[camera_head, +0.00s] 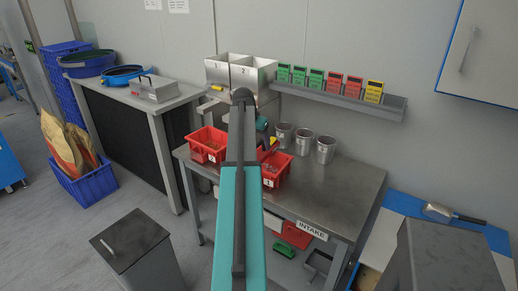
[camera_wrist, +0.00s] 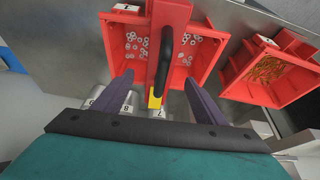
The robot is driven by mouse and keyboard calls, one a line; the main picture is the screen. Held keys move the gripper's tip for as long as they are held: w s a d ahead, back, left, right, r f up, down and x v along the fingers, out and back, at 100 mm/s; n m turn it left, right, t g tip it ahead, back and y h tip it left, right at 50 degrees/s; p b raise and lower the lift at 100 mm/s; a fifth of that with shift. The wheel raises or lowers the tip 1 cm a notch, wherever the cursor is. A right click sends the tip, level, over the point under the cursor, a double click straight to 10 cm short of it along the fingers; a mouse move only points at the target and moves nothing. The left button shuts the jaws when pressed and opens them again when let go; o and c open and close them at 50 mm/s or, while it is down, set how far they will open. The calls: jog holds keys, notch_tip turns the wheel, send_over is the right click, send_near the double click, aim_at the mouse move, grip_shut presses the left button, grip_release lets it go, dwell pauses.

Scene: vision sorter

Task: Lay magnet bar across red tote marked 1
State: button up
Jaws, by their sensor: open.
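The magnet bar (camera_wrist: 172,18) is red with a black handle (camera_wrist: 166,55) and a yellow end. In the wrist view it spans a red tote (camera_wrist: 108,40) holding pale ring-shaped parts; I cannot tell whether it rests on the rims. This tote is the right one in the head view (camera_head: 283,171), partly behind my arm; its tag is too small to read surely. The bar's yellow end (camera_head: 273,141) shows beside my arm. My gripper (camera_wrist: 160,77) is open, one finger on each side of the bar, not closed on it.
A second red tote (camera_head: 208,137) with brass-coloured parts stands to the left on the metal table (camera_head: 340,187). Several metal cups (camera_head: 304,142) stand at the back right. A shelf with coloured cards (camera_head: 345,98) hangs behind. The table's right side is clear.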

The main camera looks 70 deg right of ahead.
jog(key=shift+b+v, duration=0.7)
jog(key=shift+v, duration=3.2)
